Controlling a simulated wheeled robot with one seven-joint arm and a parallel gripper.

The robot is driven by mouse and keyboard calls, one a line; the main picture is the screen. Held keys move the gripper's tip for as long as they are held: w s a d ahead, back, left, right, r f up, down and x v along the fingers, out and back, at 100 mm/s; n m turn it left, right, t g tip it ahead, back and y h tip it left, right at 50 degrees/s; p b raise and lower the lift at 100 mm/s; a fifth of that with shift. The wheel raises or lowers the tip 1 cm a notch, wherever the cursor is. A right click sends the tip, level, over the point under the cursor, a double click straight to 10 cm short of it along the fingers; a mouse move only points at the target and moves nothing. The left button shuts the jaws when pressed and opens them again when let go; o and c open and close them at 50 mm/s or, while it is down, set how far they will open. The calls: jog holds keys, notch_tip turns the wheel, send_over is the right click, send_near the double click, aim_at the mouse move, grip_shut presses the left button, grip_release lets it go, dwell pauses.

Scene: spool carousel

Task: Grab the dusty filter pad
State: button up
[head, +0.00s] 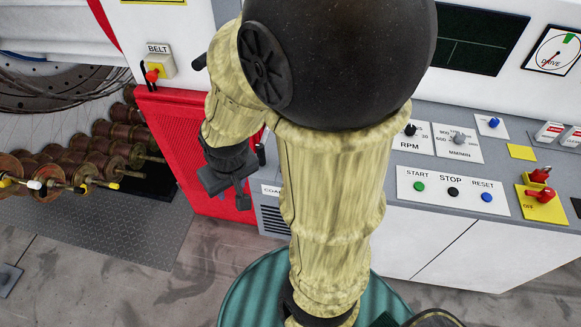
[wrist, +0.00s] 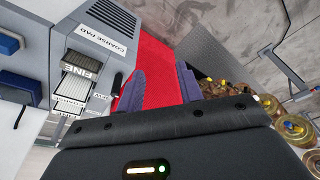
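I cannot pick out a dusty filter pad for certain. In the wrist view, a label reading COARSE PAD (wrist: 103,38) sits beside a dark slatted vent (wrist: 110,14) on the grey cabinet. In the head view my gripper (head: 240,190) hangs beside the red panel, left of the vent (head: 272,220).
The red perforated panel (head: 182,140) stands left of the grey console (head: 440,190). Copper-coloured spools (head: 75,160) crowd the left side. A BELT switch (head: 154,70) is above the panel. START, STOP and RESET buttons (head: 453,191) are at right. Floor is clear below the panel.

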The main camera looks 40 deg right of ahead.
jog(key=shift+s+d, duration=0.1)
jog(key=o, duration=0.4)
jog(key=shift+s, duration=0.25)
jog(key=shift+c, duration=0.2)
jog(key=w+d+f+m+g+y+b, duration=0.1)
jog(key=d+f+m+y, duration=0.25)
jog(key=d+m, duration=0.5)
jog(key=w+d+f+m+g+y+b, duration=0.1)
jog(key=d+f+m+y, duration=0.3)
jog(key=d+m, duration=0.5)
jog(key=s+d+f+m+t, duration=0.1)
jog(key=s+d+m+t, duration=0.2)
jog(key=d+m+t, duration=0.2)
jog(key=s+d+f+m+t+y, duration=0.1)
jog(key=s+d+f+m+t, duration=0.1)
jog(key=d, duration=1)
jog(key=s+m+t, duration=0.1)
jog(key=m+t, duration=0.1)
jog(key=m, duration=0.1)
jog(key=shift+d+f+t, duration=0.25)
jog(key=shift+f+t, duration=0.05)
jog(key=shift+t, duration=0.1)
jog(key=shift+w+y, duration=0.15)
jog(key=shift+y, duration=0.1)
